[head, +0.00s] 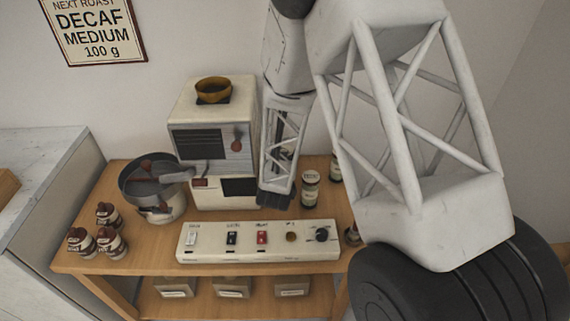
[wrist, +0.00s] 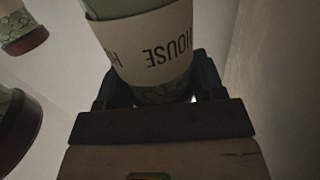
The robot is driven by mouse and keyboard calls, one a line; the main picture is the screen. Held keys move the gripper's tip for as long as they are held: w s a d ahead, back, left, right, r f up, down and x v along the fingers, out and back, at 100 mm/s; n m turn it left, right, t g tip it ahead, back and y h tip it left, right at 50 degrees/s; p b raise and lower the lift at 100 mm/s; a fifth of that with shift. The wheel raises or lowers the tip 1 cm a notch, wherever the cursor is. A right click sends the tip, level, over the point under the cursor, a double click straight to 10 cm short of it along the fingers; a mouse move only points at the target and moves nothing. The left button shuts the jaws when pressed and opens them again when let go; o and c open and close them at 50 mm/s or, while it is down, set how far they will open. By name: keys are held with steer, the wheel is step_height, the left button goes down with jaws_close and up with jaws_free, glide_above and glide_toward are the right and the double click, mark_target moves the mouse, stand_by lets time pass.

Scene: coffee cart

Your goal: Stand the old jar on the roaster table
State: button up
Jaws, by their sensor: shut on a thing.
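My gripper (wrist: 155,88) is shut on a jar (wrist: 150,50) with a white label reading HOUSE and pale green contents, upside down in the wrist view. In the head view my wrist (head: 275,198) is beside the roaster's right side; my arm hides the fingers and the held jar. I cannot tell whether the jar touches the table. The roaster table (head: 130,255) is wooden. Which jar is the old one is not clear.
A white roaster (head: 183,112) with an amber bowl (head: 213,88) stands at the back. A metal pan (head: 155,185) is left of it. A switch panel (head: 210,250) lies along the front. Several small brown-lidded jars (head: 107,212) stand at the left. The front left is partly clear.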

steer(key=shift+f, duration=2.1)
steer(key=shift+f, duration=0.15)
steer(key=o, duration=1.3)
steer(key=v, duration=0.7)
steer(key=shift+s, duration=0.25)
steer(key=shift+w+r, duration=0.1)
steer(key=shift+r, duration=0.15)
